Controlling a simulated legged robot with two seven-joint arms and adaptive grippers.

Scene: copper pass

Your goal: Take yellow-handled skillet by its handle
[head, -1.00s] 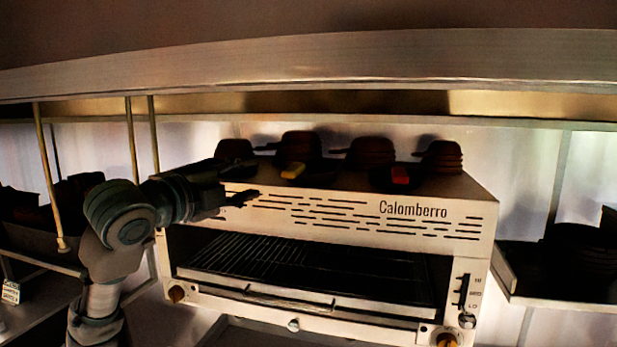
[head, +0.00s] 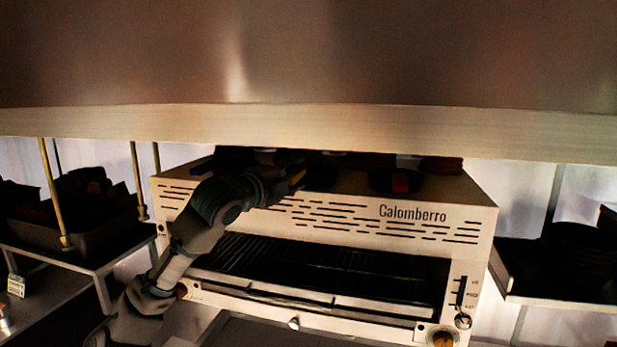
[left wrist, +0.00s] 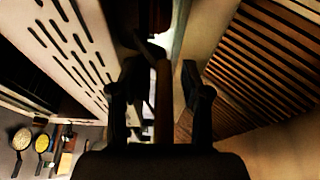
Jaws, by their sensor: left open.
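The yellow-handled skillet (head: 320,178) is a dark pan on top of the Calomberro grill, partly hidden behind my left gripper. A small part of its yellow handle (head: 299,172) shows at the gripper's tip. My left gripper (head: 288,182) is at the front top edge of the grill, at the handle. In the left wrist view, the left gripper's fingers (left wrist: 157,95) are apart. A long brownish bar, seemingly the handle (left wrist: 163,105), lies between them, with a gap to at least the right finger. My right gripper is not in view.
The grill (head: 340,220) has a slotted front. A red-handled skillet (head: 400,182) sits on it to the right. A metal hood (head: 330,125) hangs low over the top and hides the stacked pans behind. Shelves with dark cookware stand at both sides.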

